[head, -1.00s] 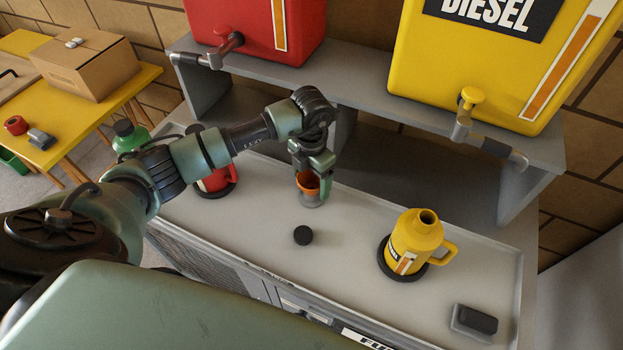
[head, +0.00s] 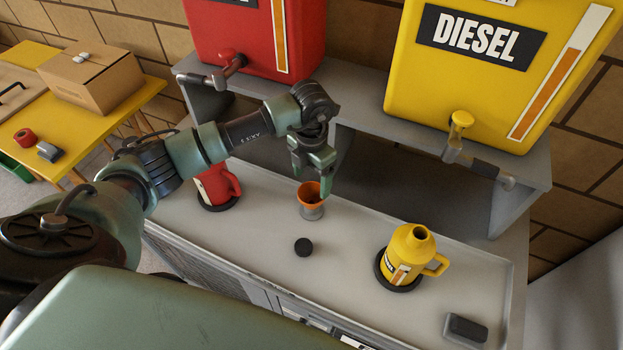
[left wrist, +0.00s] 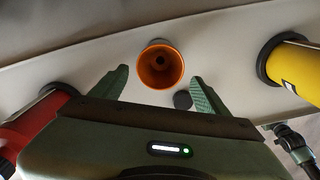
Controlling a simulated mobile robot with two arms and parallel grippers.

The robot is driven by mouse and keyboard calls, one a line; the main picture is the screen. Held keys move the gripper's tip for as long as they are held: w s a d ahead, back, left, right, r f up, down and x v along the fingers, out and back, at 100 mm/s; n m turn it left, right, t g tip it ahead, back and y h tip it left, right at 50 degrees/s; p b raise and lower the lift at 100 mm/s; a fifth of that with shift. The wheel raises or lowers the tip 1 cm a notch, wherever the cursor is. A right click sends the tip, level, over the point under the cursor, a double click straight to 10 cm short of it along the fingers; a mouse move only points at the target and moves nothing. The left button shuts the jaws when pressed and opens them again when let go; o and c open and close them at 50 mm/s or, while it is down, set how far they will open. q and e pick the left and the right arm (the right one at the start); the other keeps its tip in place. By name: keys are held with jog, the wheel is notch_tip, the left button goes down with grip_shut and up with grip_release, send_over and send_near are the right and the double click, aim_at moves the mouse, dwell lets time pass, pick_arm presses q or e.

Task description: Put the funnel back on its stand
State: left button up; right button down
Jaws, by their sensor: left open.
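The orange funnel (head: 312,190) sits upright in its small grey stand (head: 312,212) on the grey bench top, between the red jug and the yellow jug. In the left wrist view the funnel (left wrist: 160,66) shows from above, its wide mouth facing the camera. My left gripper (head: 313,178) is open and empty just above the funnel, its fingers apart. In the left wrist view the two fingertips lie on either side of the funnel, with gaps. The stand is mostly hidden under the funnel in that view.
A red jug (head: 212,186) and a yellow jug (head: 408,255) stand on dark round pads. A black round cap (head: 303,247) and a dark block (head: 467,328) lie on the bench top (head: 350,270). A grey shelf (head: 370,125) holding red and yellow tanks rises behind.

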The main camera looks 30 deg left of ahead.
pick_arm(q)
notch_tip(320, 180, up, 4)
jog(key=shift+f+p, duration=0.1)
jog(key=shift+p, duration=0.95)
